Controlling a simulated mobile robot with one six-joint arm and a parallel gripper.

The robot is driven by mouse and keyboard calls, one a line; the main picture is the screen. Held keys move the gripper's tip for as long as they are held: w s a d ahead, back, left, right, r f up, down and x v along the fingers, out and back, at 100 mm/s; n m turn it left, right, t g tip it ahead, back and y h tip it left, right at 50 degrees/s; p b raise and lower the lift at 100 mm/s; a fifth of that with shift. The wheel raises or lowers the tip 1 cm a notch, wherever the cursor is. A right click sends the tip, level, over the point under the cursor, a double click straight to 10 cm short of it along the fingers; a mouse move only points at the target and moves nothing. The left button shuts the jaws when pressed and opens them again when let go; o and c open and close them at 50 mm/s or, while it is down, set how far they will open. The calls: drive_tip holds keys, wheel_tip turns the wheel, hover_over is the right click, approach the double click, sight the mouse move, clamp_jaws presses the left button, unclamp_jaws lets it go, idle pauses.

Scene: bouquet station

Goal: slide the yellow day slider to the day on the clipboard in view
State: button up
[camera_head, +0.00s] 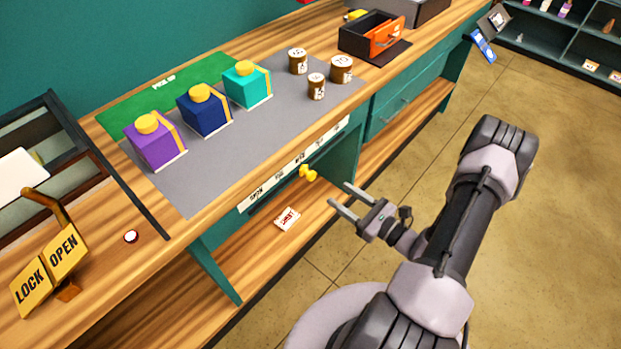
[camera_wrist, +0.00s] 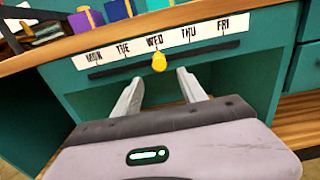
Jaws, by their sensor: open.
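The yellow day slider (camera_head: 308,173) is a knob on a dark slot in the front of the counter. In the wrist view the slider (camera_wrist: 159,62) sits below WED on the white day strip (camera_wrist: 105,56), which reads MON, TUE, WED, THU, FRI. My gripper (camera_head: 338,194) is open and empty, just in front of the knob and apart from it in the head view. In the wrist view my gripper (camera_wrist: 160,78) has one finger to each side of the knob, with the tips short of it. I cannot make out a clipboard with a readable day.
Purple (camera_head: 154,146), navy (camera_head: 204,111) and teal (camera_head: 246,84) boxes stand on the counter's grey mat (camera_head: 190,190). Brown-and-white jars (camera_head: 341,68) stand behind. A small card (camera_head: 288,219) lies on the lower shelf. A LOCK/OPEN sign (camera_head: 50,272) is at left. The floor at right is clear.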

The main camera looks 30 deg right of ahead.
sight(313, 177)
drive_tip(key=b+x, duration=0.2)
drive_tip(key=x, duration=0.9)
drive_tip(key=shift+w+a, duration=0.1)
drive_tip(key=shift+w, duration=0.1)
drive_tip(key=shift+c, duration=0.4)
clamp_jaws()
idle(0.4)
